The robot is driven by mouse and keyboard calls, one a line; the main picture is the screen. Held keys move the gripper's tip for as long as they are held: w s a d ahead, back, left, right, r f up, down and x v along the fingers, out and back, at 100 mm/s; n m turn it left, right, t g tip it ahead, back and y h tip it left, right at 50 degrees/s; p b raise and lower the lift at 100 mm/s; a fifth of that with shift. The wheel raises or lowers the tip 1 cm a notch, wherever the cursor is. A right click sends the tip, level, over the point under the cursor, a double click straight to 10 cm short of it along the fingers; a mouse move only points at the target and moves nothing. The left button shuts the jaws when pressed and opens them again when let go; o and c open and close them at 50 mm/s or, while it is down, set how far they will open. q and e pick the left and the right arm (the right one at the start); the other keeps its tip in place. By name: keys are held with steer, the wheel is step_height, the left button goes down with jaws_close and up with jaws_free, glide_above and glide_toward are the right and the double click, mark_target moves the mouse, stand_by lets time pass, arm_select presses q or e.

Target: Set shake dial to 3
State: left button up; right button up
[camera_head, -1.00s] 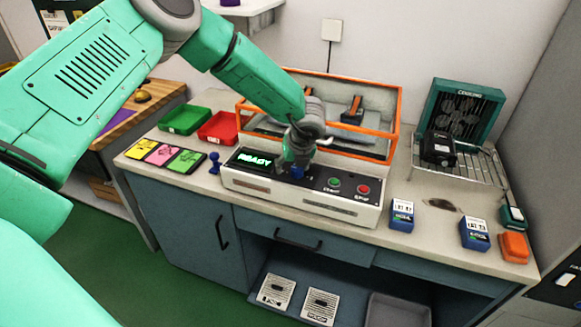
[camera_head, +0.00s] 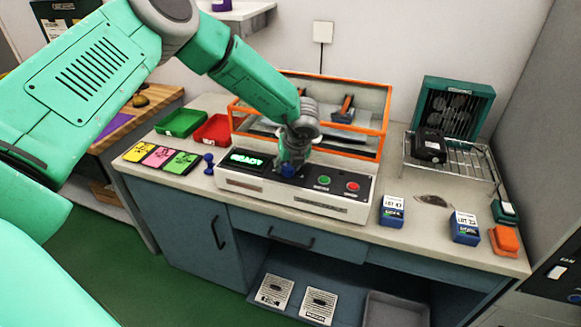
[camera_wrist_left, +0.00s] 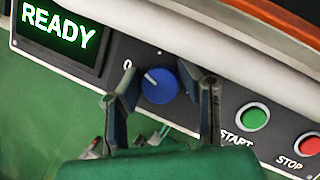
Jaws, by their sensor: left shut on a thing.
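The shake dial is a round blue knob (camera_wrist_left: 159,86) on the dark front panel, with a white pointer mark aimed up and left, near a printed 0. My left gripper (camera_wrist_left: 167,88) is shut on the dial, one finger on each side of it in the left wrist view. In the head view my left gripper (camera_head: 290,165) comes down over the dial and mostly hides it. The white machine (camera_head: 330,206) has a display (camera_head: 247,160) reading READY. The other dial numbers cannot be read. My right gripper is not in view.
A green START button (camera_wrist_left: 253,116) and a red STOP button (camera_wrist_left: 309,144) sit right of the dial. An orange-framed clear enclosure (camera_head: 378,130) stands behind the panel. A small blue figure-like object (camera_head: 208,163) stands left of the machine. Blue boxes (camera_head: 392,211) stand right.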

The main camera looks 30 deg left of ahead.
arm_select(q)
steer(key=shift+o, duration=0.2)
steer(key=shift+s+f, duration=0.25)
steer(key=shift+s, duration=0.05)
steer(key=shift+d, duration=0.1)
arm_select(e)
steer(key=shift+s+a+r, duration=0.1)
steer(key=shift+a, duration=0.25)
